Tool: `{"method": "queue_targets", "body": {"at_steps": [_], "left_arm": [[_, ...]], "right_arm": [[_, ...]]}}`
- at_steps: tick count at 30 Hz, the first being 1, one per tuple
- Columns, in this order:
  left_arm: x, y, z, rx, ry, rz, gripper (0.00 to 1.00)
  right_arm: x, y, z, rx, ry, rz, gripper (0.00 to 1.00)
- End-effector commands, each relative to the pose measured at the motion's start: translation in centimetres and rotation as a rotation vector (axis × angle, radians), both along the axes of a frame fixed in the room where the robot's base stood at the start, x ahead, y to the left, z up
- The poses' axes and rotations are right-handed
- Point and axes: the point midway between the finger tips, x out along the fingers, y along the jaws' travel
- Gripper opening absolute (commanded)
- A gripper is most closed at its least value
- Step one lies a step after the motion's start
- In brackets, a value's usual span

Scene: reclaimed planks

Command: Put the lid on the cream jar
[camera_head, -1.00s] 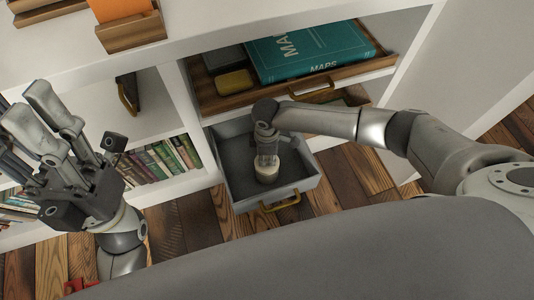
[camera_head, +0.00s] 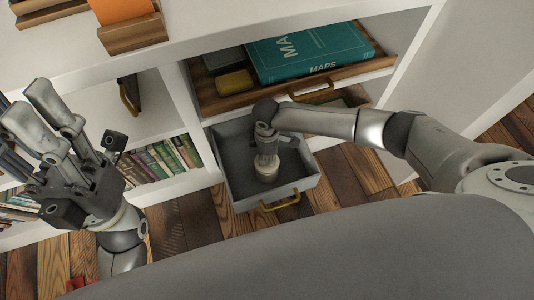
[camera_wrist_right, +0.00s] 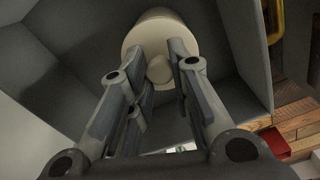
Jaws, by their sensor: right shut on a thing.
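The cream jar (camera_head: 266,175) stands in the open grey drawer (camera_head: 231,190). My right gripper (camera_head: 266,158) points down into the drawer, right above the jar. In the right wrist view, my right gripper (camera_wrist_right: 158,62) is shut on the small round knob of the cream lid (camera_wrist_right: 139,57). The lid lines up with the jar (camera_wrist_right: 153,15) behind it. I cannot tell whether the lid is fully seated, as the fingers hide part of it. My left gripper (camera_head: 27,100) is open and empty at the left, with its fingers pointing up, away from the jar.
The drawer walls stand close around my right gripper; a brass handle (camera_head: 281,204) is on its front. Above it, a wooden tray (camera_head: 220,102) holds a teal book (camera_head: 318,50) and a yellow object (camera_head: 235,82). Several books (camera_head: 165,157) fill the lower shelf at left.

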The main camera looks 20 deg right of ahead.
Motion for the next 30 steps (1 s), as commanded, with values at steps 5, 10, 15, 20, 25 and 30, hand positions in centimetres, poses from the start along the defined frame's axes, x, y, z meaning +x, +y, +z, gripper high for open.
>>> {"method": "queue_targets", "body": {"at_steps": [5,10,15,20,25,30], "left_arm": [[-0.01,0.00,0.09,-0.001,-0.002,0.000,0.40],[-0.02,0.01,0.13,0.000,-0.003,0.000,0.40],[-0.03,0.01,0.15,0.000,-0.004,0.000,0.40],[-0.04,0.01,0.16,-0.001,-0.005,0.000,0.40],[-0.04,0.02,0.17,-0.001,-0.005,0.000,0.40],[-0.05,0.02,0.18,-0.001,-0.005,0.000,0.40]], "right_arm": [[0.00,0.01,-0.02,0.000,0.000,0.000,0.00],[0.01,0.02,-0.02,0.000,0.000,0.000,0.00],[0.01,0.02,-0.02,0.000,0.000,0.000,0.33],[-0.01,0.01,-0.02,0.000,0.000,0.000,0.44],[-0.01,0.01,-0.03,0.000,0.000,0.000,0.46],[-0.01,0.00,-0.03,0.000,0.000,0.000,0.66]]}}
